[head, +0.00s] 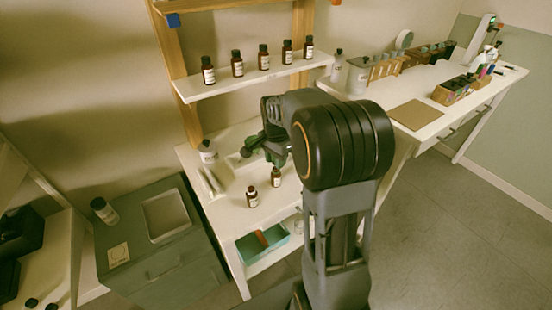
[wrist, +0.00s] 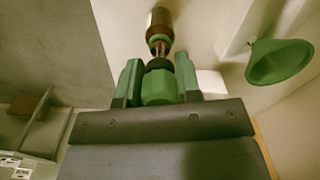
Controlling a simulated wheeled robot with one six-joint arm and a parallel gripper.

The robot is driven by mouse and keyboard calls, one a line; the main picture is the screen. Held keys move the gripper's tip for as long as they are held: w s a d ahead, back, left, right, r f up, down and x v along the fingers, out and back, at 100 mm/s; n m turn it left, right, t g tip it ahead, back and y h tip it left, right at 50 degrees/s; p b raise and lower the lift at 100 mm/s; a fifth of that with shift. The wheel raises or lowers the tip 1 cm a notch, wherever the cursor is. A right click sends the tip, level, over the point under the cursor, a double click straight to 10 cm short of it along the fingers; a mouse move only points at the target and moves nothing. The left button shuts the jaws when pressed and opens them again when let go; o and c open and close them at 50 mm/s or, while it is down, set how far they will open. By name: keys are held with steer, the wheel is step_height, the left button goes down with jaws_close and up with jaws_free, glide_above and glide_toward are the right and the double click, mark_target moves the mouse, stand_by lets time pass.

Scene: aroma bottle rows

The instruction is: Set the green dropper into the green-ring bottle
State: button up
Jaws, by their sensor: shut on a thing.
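My gripper (wrist: 158,62) is shut on the green dropper (wrist: 158,87), with one finger on each side of its green bulb. The dropper's thin tip points at the green-ring bottle (wrist: 160,20), a brown bottle with a green band at its neck, at the top of the wrist view. The tip overlaps the bottle's mouth in this view; I cannot tell whether it is inside or just above. In the head view, a brown bottle (head: 276,176) stands on the white table right under my gripper (head: 277,158). My arm hides part of the area there.
Another brown bottle (head: 251,197) stands close by at the left. A green funnel (wrist: 280,62) is at the right of the wrist view. Several brown bottles line the shelf (head: 225,87) above.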

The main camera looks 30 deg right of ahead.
steer(key=shift+f+b, duration=0.7)
steer(key=shift+f, duration=0.5)
steer(key=o, duration=0.7)
steer(key=shift+c, duration=0.2)
steer(key=shift+r, duration=0.15)
steer(key=shift+r+p, duration=2.95)
steer(key=shift+r, duration=0.45)
